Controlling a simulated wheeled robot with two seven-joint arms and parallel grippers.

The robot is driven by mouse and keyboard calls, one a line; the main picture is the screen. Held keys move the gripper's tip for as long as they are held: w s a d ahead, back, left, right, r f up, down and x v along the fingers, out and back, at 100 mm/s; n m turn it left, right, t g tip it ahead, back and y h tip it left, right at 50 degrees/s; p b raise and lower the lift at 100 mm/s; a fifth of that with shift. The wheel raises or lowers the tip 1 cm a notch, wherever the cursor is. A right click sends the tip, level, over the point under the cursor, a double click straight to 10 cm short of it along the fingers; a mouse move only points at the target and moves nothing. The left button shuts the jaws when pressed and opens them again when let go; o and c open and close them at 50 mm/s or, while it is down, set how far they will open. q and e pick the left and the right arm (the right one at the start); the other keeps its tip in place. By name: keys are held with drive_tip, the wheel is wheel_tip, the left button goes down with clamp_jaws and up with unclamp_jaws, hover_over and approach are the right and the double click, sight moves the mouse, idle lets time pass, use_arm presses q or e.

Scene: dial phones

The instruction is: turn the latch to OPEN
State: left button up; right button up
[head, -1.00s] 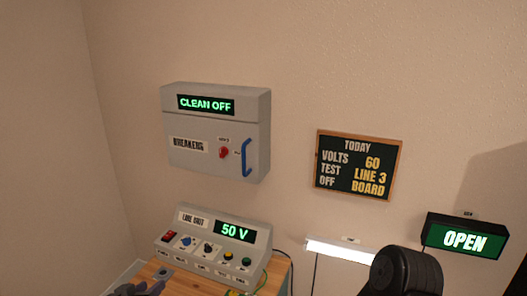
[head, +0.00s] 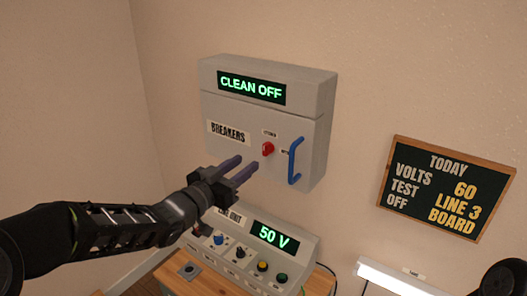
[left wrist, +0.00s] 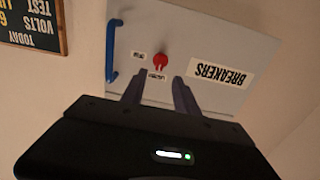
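The red latch knob (head: 267,149) is on the door of the grey breaker box (head: 222,105) on the wall, between the BREAKERS label and the blue handle (head: 295,160). Small labels sit above and to the right of the knob; I cannot read them surely. My left gripper (head: 243,170) is open and empty, its two fingers pointing at the door, just left of and below the knob in the head view. In the left wrist view the picture is upside down; the knob (left wrist: 160,62) lies beyond the gap between the open fingers (left wrist: 158,82), apart from them.
The box display (head: 251,88) reads CLEAN OFF. Below stands a sloped line unit (head: 300,253) with knobs and a 50 V display, on a wooden bench (head: 172,278). A chalkboard (head: 446,194) hangs to the right, above a lit lamp (head: 392,279).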

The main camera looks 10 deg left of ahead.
sight(264, 150)
use_arm(q)
drive_tip(key=shift+p+x, duration=0.4)
drive_tip(key=shift+x, duration=3.5)
drive_tip(key=shift+a, duration=0.1)
drive_tip(key=shift+c, duration=0.3)
clamp_jaws()
